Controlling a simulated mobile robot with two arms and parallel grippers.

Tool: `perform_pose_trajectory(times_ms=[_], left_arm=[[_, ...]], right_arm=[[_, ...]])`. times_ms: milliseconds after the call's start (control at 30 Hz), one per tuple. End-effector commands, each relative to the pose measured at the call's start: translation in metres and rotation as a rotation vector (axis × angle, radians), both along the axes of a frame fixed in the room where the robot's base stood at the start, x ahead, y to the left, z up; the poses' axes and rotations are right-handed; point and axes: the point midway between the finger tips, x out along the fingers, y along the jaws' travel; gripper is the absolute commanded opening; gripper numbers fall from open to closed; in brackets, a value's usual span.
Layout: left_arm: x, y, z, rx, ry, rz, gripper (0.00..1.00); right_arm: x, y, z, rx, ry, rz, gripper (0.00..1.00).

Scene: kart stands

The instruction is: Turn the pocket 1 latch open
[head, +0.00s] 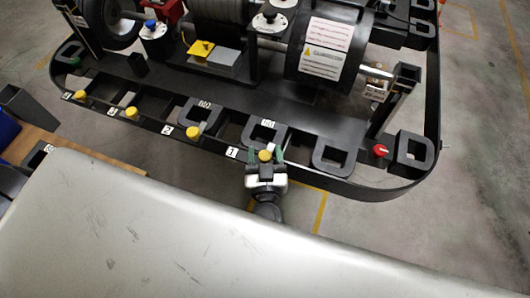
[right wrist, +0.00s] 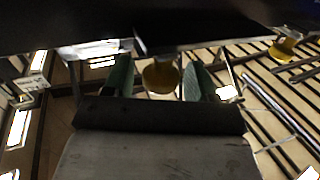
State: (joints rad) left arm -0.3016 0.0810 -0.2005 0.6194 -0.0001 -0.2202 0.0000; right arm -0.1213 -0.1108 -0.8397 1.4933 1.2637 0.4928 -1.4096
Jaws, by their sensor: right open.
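The pocket 1 latch is a yellow knob (head: 265,155) on the front rail of the dark kart stand (head: 310,178), just right of the white label "1" (head: 232,152). My right gripper (head: 266,154) is at this knob, with its green fingers open, one on each side. In the right wrist view the yellow knob (right wrist: 160,77) sits between the two green fingers (right wrist: 160,80), with a gap visible on both sides. The gripper is not closed on it. My left gripper is not in view.
More yellow knobs stand along the rail by labels "2" (head: 167,130), "3" (head: 113,112) and "4" (head: 66,95). A red knob (head: 380,150) is at the right end. Another yellow knob (right wrist: 285,47) shows in the right wrist view. Open floor (head: 480,200) lies to the right.

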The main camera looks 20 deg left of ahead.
Motion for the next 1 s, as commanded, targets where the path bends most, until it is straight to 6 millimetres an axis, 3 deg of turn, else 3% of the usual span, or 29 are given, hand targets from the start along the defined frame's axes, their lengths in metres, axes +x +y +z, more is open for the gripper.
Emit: perform_pose_trajectory(times_ms=[33,300,667,1000], left_arm=[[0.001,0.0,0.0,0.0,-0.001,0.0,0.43],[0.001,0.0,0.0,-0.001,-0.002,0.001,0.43],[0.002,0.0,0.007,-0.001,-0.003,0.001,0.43],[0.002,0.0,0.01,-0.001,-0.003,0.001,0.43]], right_arm=[[0.0,0.0,0.0,0.0,0.0,0.0,0.53],[0.0,0.0,0.0,0.0,0.0,0.0,0.12],[0.0,-0.001,0.001,-0.004,0.0,0.065,0.12],[0.0,-0.002,-0.003,-0.008,-0.002,0.321,0.12]])
